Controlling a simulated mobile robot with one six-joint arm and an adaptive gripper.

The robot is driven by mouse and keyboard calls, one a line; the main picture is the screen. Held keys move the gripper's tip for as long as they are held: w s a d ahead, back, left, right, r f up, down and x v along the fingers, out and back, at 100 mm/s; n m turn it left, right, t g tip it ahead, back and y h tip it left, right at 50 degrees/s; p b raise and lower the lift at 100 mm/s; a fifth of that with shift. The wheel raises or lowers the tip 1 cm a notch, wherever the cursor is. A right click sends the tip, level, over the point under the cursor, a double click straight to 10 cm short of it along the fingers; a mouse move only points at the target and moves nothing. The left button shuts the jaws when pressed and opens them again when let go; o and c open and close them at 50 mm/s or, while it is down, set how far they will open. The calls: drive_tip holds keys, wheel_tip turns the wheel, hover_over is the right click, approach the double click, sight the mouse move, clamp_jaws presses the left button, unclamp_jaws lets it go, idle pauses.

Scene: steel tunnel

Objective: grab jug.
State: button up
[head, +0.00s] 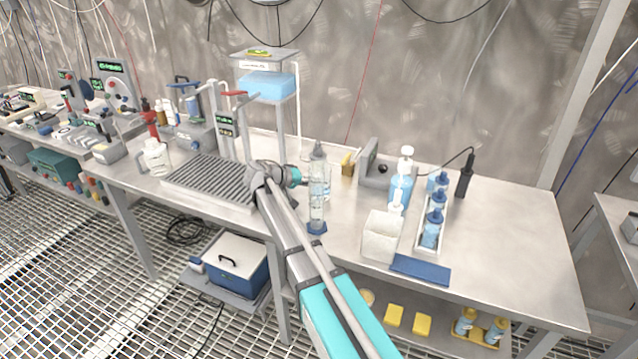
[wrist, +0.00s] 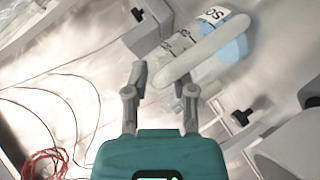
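A clear jug with blue liquid and a printed label (wrist: 236,48) lies ahead of my gripper in the wrist view. Its pale handle (wrist: 205,48) slants across the picture, with its near end close to the gap between the fingertips. My gripper (wrist: 164,82) is open, with a finger on each side of that gap; I cannot tell whether either touches. In the head view my gripper (head: 294,176) is above the bench, just left of a tall clear cylinder (head: 317,195).
A ribbed drain tray (head: 205,182) lies left of my arm, with another clear jug (head: 156,158) beyond it. A white box (head: 382,236), pump bottle (head: 400,185) and rack of blue-capped bottles (head: 421,238) stand right. The bench's right end is clear.

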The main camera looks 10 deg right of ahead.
clamp_jaws()
drive_tip(key=shift+r, duration=0.15)
wheel_tip(320, 180, up, 10)
drive_tip(key=p, duration=1)
idle(0.8)
